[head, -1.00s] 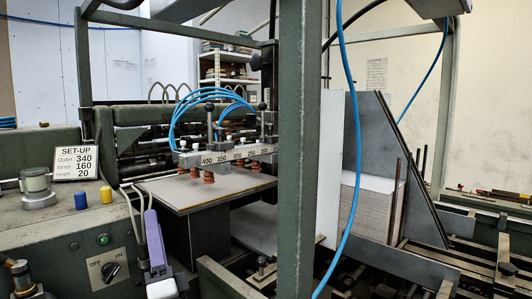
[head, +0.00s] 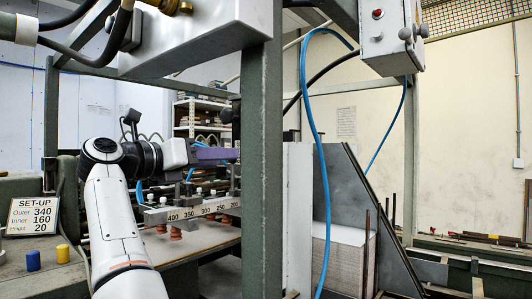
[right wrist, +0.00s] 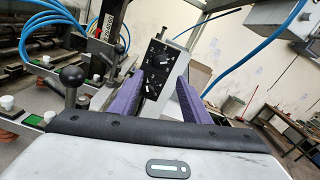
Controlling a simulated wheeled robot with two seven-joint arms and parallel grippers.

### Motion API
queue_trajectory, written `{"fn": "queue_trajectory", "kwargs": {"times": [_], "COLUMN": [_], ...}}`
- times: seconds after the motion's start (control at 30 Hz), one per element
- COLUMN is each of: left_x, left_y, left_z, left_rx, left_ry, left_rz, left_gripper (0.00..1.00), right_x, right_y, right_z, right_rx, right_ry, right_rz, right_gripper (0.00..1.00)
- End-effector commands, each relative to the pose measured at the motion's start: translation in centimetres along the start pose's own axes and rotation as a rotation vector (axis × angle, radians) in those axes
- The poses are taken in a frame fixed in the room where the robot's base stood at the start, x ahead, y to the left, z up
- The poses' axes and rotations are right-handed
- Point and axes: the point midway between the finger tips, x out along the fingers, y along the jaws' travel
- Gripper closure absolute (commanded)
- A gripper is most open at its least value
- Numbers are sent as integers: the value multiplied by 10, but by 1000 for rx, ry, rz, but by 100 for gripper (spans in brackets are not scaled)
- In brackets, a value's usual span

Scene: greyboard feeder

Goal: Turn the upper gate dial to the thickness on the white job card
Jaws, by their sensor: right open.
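My right gripper (head: 236,154) reaches in above the suction bar in the head view, its purple fingers pointing right, close to the green upright. In the right wrist view my right gripper (right wrist: 159,76) is open, with purple fingers apart. A dark dial panel (right wrist: 166,70) on a light grey box shows between and beyond them. It carries an upper dial (right wrist: 158,50) and a lower dial (right wrist: 152,87) with white pointers; their settings are too small to read. A white set-up card (head: 34,217) reads Outer 340, Inner 160, Height 20. I cannot make out a thickness line. My left gripper is not in view.
The green upright (head: 260,170) stands just right of my gripper. The suction bar (head: 190,212) with blue hoses lies below it. A grey overhead housing (head: 215,40) hangs above. A control box (head: 388,35) with a red button is at upper right. A blue cable (head: 312,130) hangs right.

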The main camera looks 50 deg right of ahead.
Motion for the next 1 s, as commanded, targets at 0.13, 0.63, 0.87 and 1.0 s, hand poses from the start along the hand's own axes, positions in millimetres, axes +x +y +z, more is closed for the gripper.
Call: {"fn": "queue_trajectory", "kwargs": {"times": [0.13, 0.63, 0.87, 1.0], "left_x": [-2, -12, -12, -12], "left_y": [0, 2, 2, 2], "left_z": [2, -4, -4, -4], "left_rx": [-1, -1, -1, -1], "left_ry": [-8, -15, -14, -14], "left_rz": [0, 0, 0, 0], "left_gripper": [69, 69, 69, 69], "right_x": [17, 97, 103, 103], "right_y": [0, -2, -2, -2], "right_z": [0, 0, -1, -1], "right_rx": [-5, -3, -2, -2], "right_ry": [6, 3, 2, 2], "right_rz": [1, -2, -1, -2], "right_gripper": [57, 57, 57, 57]}}
